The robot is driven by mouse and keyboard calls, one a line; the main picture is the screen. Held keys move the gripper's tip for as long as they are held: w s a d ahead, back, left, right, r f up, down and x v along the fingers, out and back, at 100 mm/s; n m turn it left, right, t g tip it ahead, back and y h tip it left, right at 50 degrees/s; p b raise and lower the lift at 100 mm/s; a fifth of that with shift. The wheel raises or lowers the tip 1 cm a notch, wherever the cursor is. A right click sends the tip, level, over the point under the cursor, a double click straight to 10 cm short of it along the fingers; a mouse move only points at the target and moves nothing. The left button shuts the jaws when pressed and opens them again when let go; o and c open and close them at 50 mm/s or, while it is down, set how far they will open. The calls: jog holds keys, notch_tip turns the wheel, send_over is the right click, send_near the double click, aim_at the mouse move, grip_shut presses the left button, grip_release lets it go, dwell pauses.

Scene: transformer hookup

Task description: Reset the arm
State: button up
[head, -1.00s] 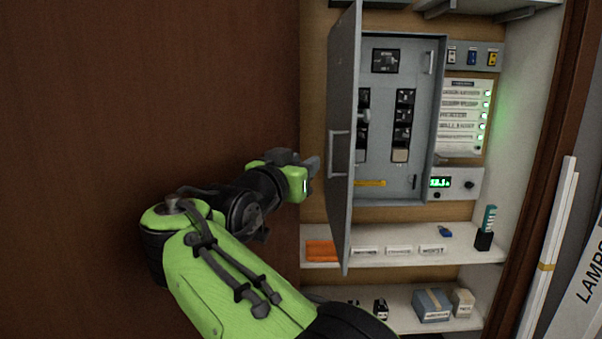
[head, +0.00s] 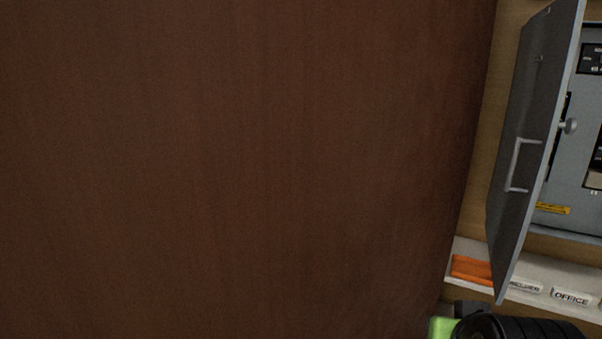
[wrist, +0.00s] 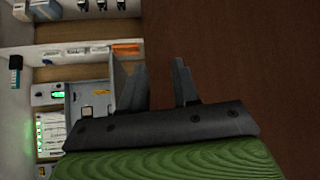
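My gripper (wrist: 160,85) shows in the wrist view with its two dark fingers apart and nothing between them. It hangs in front of the brown wood panel, beside the grey electrical cabinet, which appears upside down there. In the head view the gripper is out of frame; only a green and black part of my arm shows at the bottom right. The cabinet's grey door (head: 530,160) stands open at the right, seen nearly edge-on, with a bar handle. Part of the cabinet interior (head: 580,110) shows behind it.
A white shelf (head: 540,282) under the cabinet holds orange pieces (head: 471,270) and an OFFICE label (head: 571,297). A brown wood panel (head: 240,170) fills most of the head view. In the wrist view, a green-lit label panel (wrist: 52,133) shows at the left.

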jog(key=s+a+f+n+g+y, duration=0.3)
jog(key=s+a+f, duration=0.3)
jog(key=s+f, duration=0.45)
notch_tip(320, 180, up, 15)
jog(key=p, duration=1.3)
jog(key=shift+s+r+p, duration=0.15)
jog(key=shift+s+p, duration=0.1)
jog(key=shift+p, duration=0.1)
jog(key=shift+d, duration=0.1)
